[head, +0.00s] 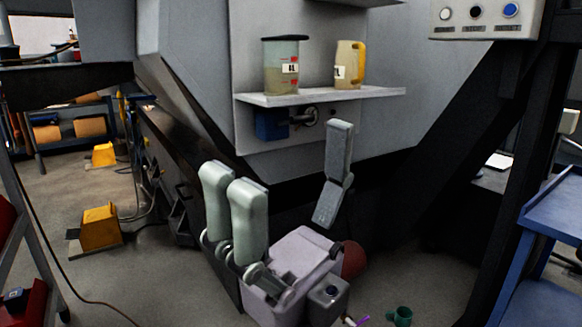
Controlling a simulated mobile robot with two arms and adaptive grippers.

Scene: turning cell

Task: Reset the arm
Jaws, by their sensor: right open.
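My right gripper (280,180) is in the lower middle of the head view. Two pale green fingers stand up on its left side and one grey, bent finger stands on its right side. They are spread wide apart with nothing between them, so it is open and empty. Its pale grey palm is below the fingers. The gripper is in front of the large grey machine (190,60), below its small shelf; I cannot tell whether it touches anything. My left gripper is not in view.
A white shelf (380,95) holds a lidded measuring jug (279,70) and a yellow-handled jug (347,66). A button panel (475,17) hangs at upper right. A blue cart (553,205) stands right. Yellow pedals (101,228) and a green mug (402,316) are low down.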

